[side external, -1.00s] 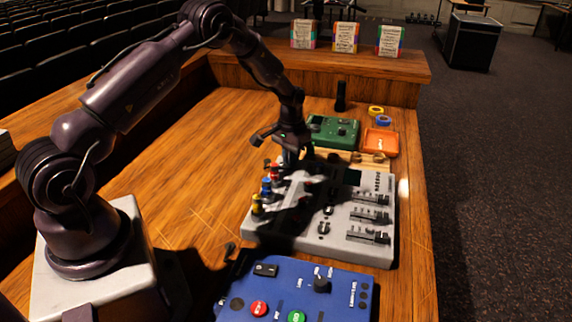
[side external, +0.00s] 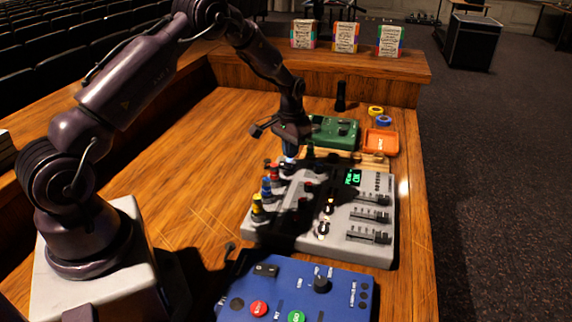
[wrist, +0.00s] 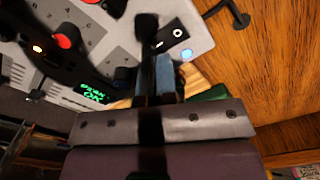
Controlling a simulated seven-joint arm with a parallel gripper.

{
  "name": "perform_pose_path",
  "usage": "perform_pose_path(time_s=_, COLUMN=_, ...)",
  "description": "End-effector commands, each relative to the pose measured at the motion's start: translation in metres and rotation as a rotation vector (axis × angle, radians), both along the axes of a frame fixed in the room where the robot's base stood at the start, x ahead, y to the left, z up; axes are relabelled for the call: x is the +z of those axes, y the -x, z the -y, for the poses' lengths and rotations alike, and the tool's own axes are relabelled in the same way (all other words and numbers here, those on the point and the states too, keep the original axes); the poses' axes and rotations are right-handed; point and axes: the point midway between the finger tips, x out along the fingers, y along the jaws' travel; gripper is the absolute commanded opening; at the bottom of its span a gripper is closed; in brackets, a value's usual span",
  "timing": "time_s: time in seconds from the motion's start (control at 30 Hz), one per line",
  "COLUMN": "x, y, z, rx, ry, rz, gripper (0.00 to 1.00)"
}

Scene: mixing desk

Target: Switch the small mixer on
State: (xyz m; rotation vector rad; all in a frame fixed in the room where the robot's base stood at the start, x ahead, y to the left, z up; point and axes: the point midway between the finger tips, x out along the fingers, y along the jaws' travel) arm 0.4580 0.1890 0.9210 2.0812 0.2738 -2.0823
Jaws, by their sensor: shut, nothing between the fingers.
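The small mixer (side external: 285,238) is the grey desk unit with faders, knobs and coloured plugs on its left edge. Its small display (side external: 353,177) is lit with green text, and it also shows in the wrist view (wrist: 92,95). A black switch (wrist: 171,37) with white marks sits at the mixer's corner in the wrist view, beside a glowing blue light (wrist: 187,54). My gripper (side external: 289,160) is shut and empty, just above the mixer's far left corner.
A blue box (side external: 270,285) with red and green buttons stands in front. A green box (side external: 333,132), an orange tray (side external: 381,142) and tape rolls (side external: 376,112) lie behind. Coloured plugs (side external: 267,187) stand up along the mixer's left edge. The desk is clear to the left.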

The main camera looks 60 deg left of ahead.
Motion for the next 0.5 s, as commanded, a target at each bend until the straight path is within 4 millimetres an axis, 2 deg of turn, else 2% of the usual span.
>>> perform_pose_path(time_s=0.3, x=0.027, y=0.000, z=0.000, rx=0.000, ry=-0.001, rz=0.002, gripper=0.00)
perform_pose_path(time_s=0.5, x=0.038, y=0.000, z=0.000, rx=0.000, ry=-0.001, rz=0.001, gripper=0.00)
